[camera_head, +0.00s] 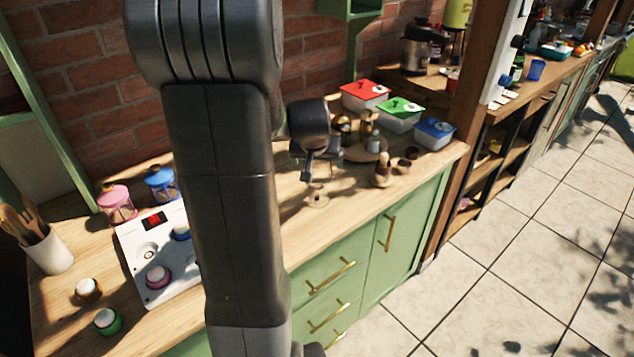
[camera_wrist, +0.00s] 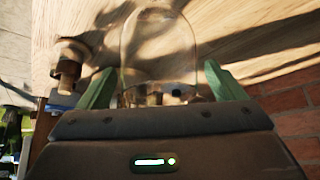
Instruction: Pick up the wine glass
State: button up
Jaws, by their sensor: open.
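The wine glass is clear and see-through. In the wrist view, the wine glass (camera_wrist: 160,45) shows as a faint rounded outline between the two green fingers of my gripper (camera_wrist: 160,70). The fingers are apart, one on each side of it, and I cannot tell whether either touches it. In the head view, the foot of the wine glass (camera_head: 317,199) shows on the wooden counter just below my gripper (camera_head: 308,168). Its bowl is hard to make out there.
Behind stand boxes with red (camera_head: 364,89), green (camera_head: 401,108) and blue lids (camera_head: 436,131). A round wooden tray (camera_head: 365,152) with shakers is close by, to the right. A white panel (camera_head: 148,262), pink and blue lanterns and a utensil cup (camera_head: 48,252) are left.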

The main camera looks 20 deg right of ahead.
jog(key=shift+w+d+f, duration=0.1)
jog(key=shift+w+f, duration=0.1)
jog(key=shift+f, duration=0.15)
jog(key=c, duration=1.4)
jog(key=shift+r, duration=0.15)
